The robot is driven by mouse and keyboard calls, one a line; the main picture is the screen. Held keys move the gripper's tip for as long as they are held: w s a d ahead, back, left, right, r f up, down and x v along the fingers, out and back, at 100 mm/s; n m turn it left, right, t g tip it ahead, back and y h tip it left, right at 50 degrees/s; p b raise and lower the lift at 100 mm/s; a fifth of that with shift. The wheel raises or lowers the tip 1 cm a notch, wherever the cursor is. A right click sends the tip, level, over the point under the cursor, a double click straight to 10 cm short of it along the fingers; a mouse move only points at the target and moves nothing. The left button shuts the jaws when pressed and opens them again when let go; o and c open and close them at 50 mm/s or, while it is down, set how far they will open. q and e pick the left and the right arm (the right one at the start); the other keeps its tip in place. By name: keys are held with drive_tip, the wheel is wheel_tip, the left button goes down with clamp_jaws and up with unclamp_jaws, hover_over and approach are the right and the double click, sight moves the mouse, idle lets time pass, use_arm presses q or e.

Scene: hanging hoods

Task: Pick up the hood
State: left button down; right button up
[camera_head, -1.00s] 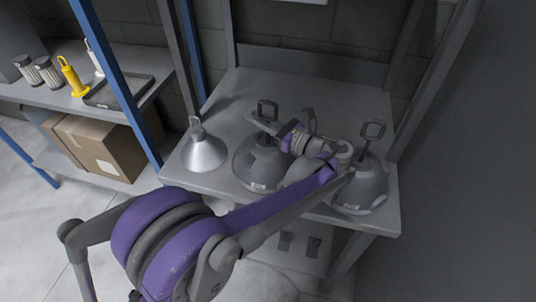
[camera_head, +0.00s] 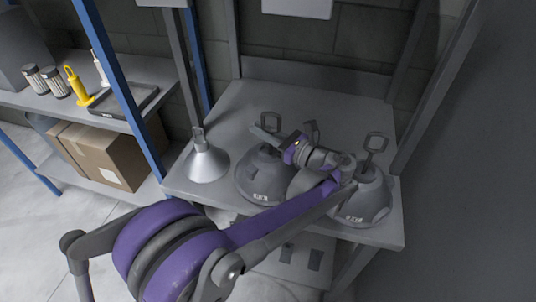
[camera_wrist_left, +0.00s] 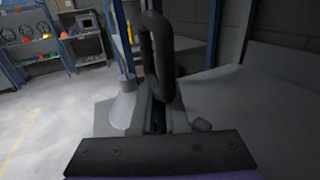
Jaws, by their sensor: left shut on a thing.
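Three grey hoods with loop handles stand on the grey table. The middle hood (camera_head: 256,178) is a dark dome. My left gripper (camera_head: 270,137) reaches it from the right and is shut at its upright handle (camera_head: 270,119). In the left wrist view the dark handle loop (camera_wrist_left: 158,55) rises between my left fingers (camera_wrist_left: 157,118). The middle hood appears to rest on the table, its right side hidden by my arm. The right hood (camera_head: 362,202) is partly behind my left forearm. The left hood (camera_head: 206,163) is a paler cone. My right gripper is not in view.
A blue-posted shelf at the left holds a yellow tool (camera_head: 78,87), filter cylinders (camera_head: 45,82), a dark tray (camera_head: 128,101) and a cardboard box (camera_head: 100,155). Grey table posts rise near the hoods. The table (camera_head: 325,105) is clear behind the hoods.

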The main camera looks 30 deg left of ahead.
sight(262, 144)
use_arm(q)
wheel_tip(262, 144, up, 10)
drive_tip(key=p, duration=0.1)
idle(0.4)
idle(0.9)
